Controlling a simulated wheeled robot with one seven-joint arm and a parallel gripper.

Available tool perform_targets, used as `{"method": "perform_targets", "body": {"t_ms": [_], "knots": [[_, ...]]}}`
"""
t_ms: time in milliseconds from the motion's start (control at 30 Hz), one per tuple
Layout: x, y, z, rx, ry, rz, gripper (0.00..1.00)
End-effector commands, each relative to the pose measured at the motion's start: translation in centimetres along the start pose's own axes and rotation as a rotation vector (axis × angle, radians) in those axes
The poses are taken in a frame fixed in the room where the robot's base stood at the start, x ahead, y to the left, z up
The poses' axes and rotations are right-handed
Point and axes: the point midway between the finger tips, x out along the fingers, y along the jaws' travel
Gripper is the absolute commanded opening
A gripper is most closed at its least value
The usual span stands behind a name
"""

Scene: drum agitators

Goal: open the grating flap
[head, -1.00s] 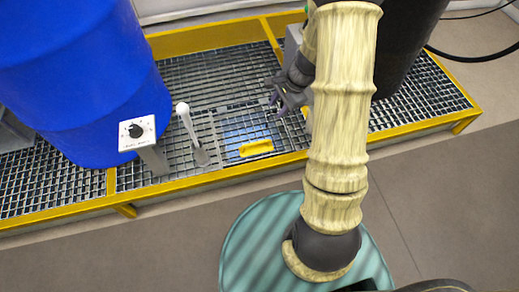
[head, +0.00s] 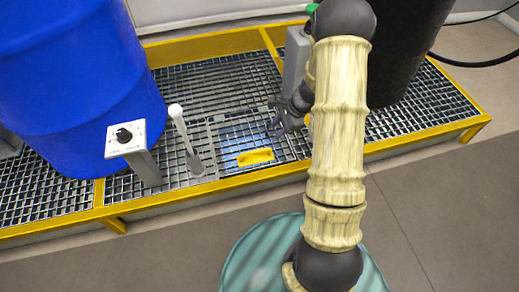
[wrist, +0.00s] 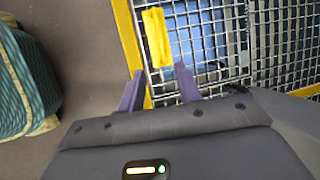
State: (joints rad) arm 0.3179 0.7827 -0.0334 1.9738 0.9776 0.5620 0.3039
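The grating flap (head: 228,134) is a metal grid panel set in the platform, lying flat with a blue surface showing beneath it. Its yellow handle (head: 255,157) is at the front edge, close to the yellow frame; the handle also shows in the wrist view (wrist: 157,37). My gripper (head: 280,125) is above the right side of the flap in the head view, partly hidden by my arm. In the wrist view its two purple fingers (wrist: 160,88) are spread with nothing between them. The handle is just beyond the fingertips, apart from them.
A blue drum (head: 75,80) and a grey post with a dial (head: 126,140) stand left of the flap. A white-tipped lever (head: 186,135) rises beside it. A black drum (head: 400,50) stands at right. A yellow frame (head: 210,190) edges the platform.

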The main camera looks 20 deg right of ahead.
Motion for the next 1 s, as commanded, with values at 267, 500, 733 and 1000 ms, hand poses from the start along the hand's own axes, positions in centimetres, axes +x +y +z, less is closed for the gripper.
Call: {"method": "perform_targets", "body": {"t_ms": [267,500,733,1000], "knots": [[5.2,0.1,-0.2,0.0,-0.001,0.001,0.34],[9.5,0.1,-0.2,0.001,-0.001,0.001,0.34],[13.5,0.1,-0.3,0.002,0.0,0.0,0.34],[15.9,0.1,-0.2,0.003,0.0,-0.001,0.34]]}}
